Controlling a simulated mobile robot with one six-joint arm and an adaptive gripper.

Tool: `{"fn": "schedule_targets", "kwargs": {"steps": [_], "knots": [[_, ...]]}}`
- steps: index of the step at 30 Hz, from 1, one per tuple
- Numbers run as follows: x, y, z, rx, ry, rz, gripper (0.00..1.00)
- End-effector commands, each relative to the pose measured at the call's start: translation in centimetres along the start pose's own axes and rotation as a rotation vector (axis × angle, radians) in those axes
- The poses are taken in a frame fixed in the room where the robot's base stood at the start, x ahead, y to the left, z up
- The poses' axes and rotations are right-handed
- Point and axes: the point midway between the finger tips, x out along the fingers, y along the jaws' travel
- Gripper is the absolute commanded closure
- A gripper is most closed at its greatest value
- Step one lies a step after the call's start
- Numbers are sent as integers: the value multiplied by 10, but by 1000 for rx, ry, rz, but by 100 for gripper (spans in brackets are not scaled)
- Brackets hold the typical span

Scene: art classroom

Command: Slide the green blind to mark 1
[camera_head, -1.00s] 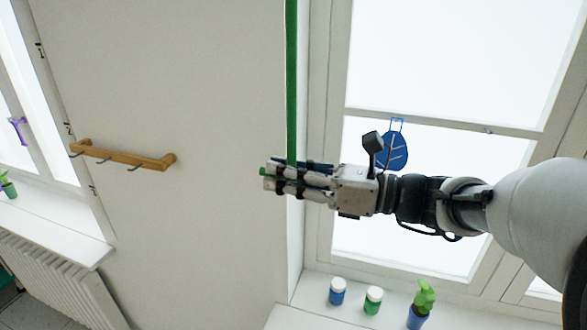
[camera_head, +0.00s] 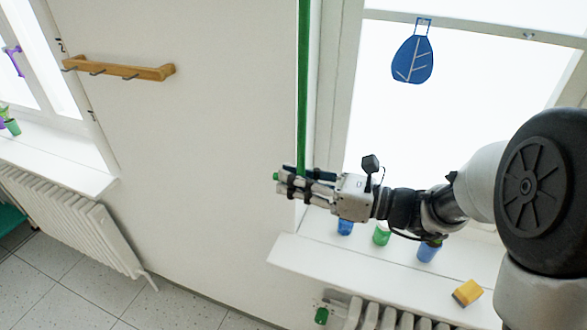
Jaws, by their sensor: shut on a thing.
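The green blind (camera_head: 303,90) shows nearly edge-on as a narrow vertical green strip beside the right window, running up out of view. My gripper (camera_head: 290,185) is shut at the blind's lower end. A small green end (camera_head: 276,176) sticks out past the fingertips; the fingers hide the rest of what they hold. The gripper is level, a little above the right window sill. Small dark marks run down the left window's edge: an upper one (camera_head: 60,45) that looks like a 2, and a lower one (camera_head: 92,114) too small to read. I see no mark 1 now.
The right sill (camera_head: 300,256) holds a blue jar (camera_head: 345,227), a green jar (camera_head: 381,234), a blue pot (camera_head: 428,252) and a yellow sponge (camera_head: 467,292). A blue leaf ornament (camera_head: 412,60) hangs at the window. A wooden hook rail (camera_head: 120,68) is on the wall.

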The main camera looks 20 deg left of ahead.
Motion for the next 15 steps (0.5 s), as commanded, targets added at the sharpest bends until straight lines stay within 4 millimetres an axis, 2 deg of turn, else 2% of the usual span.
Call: {"fn": "schedule_targets", "kwargs": {"steps": [3, 14, 15], "knots": [[0, -2, -8, 2, 0, -2, 100], [0, -3, -8, 1, -1, -3, 100], [0, -3, -8, 1, -1, -3, 85]]}}
